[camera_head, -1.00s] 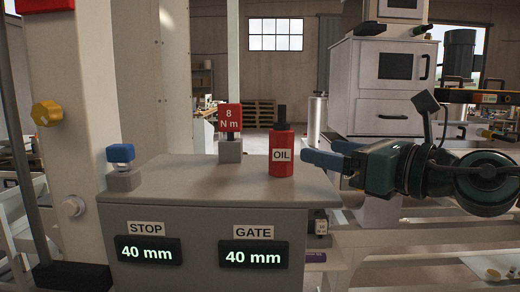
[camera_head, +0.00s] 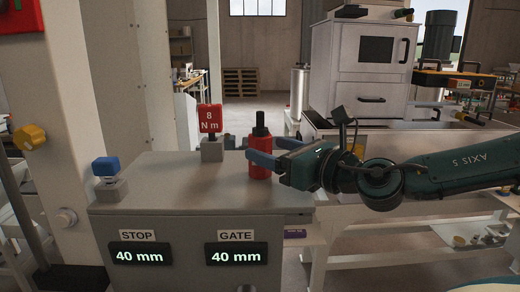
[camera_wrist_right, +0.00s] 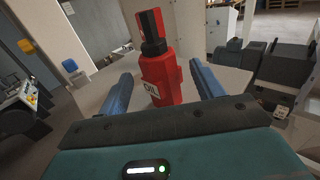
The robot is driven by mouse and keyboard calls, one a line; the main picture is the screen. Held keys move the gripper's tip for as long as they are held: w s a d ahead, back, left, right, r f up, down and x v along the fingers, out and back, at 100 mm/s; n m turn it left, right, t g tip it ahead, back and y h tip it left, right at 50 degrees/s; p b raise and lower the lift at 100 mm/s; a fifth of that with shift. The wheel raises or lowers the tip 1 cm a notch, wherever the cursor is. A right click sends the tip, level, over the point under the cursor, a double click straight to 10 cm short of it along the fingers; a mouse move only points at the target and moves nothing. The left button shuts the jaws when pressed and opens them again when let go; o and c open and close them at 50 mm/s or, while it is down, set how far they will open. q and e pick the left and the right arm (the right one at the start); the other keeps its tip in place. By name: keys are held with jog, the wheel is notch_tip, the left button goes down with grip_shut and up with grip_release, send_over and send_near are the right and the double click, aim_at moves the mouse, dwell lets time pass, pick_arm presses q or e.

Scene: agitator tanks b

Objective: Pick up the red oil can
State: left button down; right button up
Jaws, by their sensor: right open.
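The red oil can (camera_head: 260,167) stands upright on the grey cabinet top (camera_head: 170,180), with a black cap and spout. It also shows in the right wrist view (camera_wrist_right: 165,82), with part of its OIL label visible. My right gripper (camera_head: 262,157) reaches it from the right. Its blue fingers are open, with one on each side of the can in the right wrist view (camera_wrist_right: 160,90). A gap shows between each finger and the can, so it is not gripped. In the head view one finger hides the can's label. My left gripper is not in view.
A red "8 Nm" sign on a grey block (camera_head: 212,150) stands left of the can. A blue knob on a grey base (camera_head: 107,172) sits at the cabinet's left end. STOP and GATE displays (camera_head: 236,254) are on the cabinet front. The cabinet top before the can is clear.

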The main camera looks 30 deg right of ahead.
aim_at(269, 152)
jog(key=shift+f+x, duration=0.15)
jog(key=shift+x, duration=0.65)
jog(key=shift+f+x, duration=0.15)
jog(key=shift+x, duration=1.85)
jog(key=shift+r, duration=0.1)
jog(key=shift+s, duration=0.1)
jog(key=shift+c, duration=0.5)
jog(key=c, duration=1.2)
